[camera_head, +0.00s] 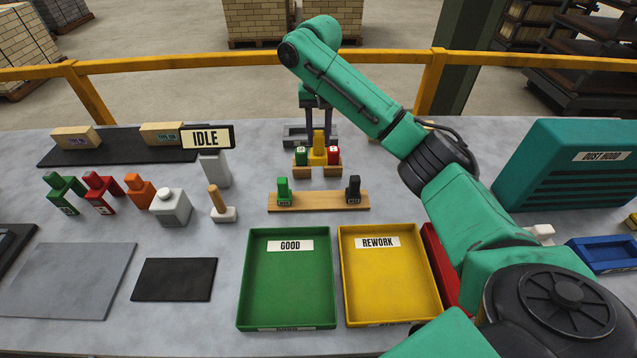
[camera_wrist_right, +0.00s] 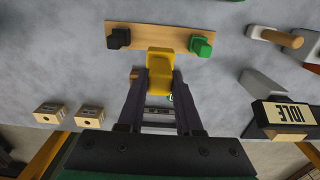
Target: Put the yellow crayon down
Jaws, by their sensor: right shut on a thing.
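The yellow crayon (camera_head: 319,150) is upright between the fingers of my right gripper (camera_head: 319,132). In the right wrist view the crayon (camera_wrist_right: 159,72) sits at the fingertips of the shut right gripper (camera_wrist_right: 160,85). A green crayon (camera_head: 301,155) and a red crayon (camera_head: 333,155) stand at either side of it, by a small wooden holder (camera_head: 332,172). I cannot tell whether the yellow crayon's lower end rests in the holder or hangs just above it. My left gripper is not in view.
A wooden rack (camera_head: 318,203) with a green and a black piece stands in front. The GOOD tray (camera_head: 290,320) and REWORK tray (camera_head: 390,312) are nearer. The IDLE sign (camera_head: 207,137) and several coloured pieces stand left. A teal dust hood (camera_head: 570,170) is at right.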

